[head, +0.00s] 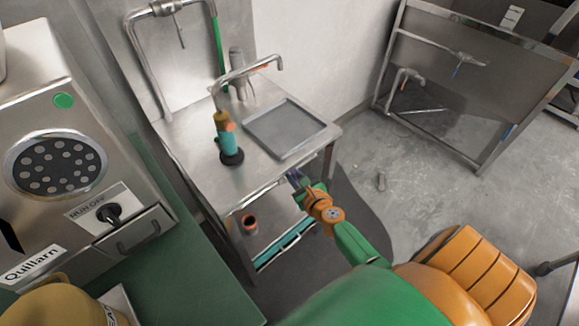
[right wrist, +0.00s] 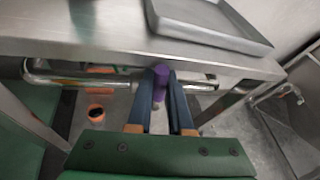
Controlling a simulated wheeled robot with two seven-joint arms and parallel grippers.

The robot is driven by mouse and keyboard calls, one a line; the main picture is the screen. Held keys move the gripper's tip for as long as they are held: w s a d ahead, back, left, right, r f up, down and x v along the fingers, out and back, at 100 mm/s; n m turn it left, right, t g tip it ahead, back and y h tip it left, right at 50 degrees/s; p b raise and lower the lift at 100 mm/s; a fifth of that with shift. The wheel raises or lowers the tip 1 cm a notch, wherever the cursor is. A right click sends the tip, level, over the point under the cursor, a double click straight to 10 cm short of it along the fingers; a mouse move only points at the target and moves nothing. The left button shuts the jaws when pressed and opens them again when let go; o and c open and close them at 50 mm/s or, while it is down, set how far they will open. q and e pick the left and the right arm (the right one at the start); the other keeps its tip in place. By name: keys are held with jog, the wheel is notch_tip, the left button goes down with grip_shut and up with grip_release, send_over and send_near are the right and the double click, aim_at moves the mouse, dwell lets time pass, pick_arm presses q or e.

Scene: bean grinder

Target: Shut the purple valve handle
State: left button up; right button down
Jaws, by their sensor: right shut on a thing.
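The purple valve handle (right wrist: 161,73) is in the middle of the right wrist view, on a shiny pipe (right wrist: 80,78) running under the steel table's front edge. It points down towards me. My right gripper (right wrist: 163,79) is shut on it, with one dark finger on either side. In the head view, my right gripper (head: 294,178) is at the table's front edge, and the handle is mostly hidden by the fingers. My left gripper is in neither view.
The steel table (head: 190,135) holds a grey tray (head: 285,128), a tap and a teal and orange device (head: 226,138). An orange cup (head: 249,223) stands below. A grinder machine (head: 60,150) is at left. The floor at right is largely clear.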

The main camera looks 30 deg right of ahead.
jog(key=shift+w+d+r+m+y+p, duration=0.15)
jog(key=shift+d+m+y+p, duration=0.45)
jog(key=shift+d+m+p, duration=0.2)
jog(key=c, duration=0.8)
grip_release()
jog(key=shift+c, duration=0.2)
jog(key=p+v, duration=0.2)
jog(key=v, duration=0.5)
jog(key=shift+p, duration=0.35)
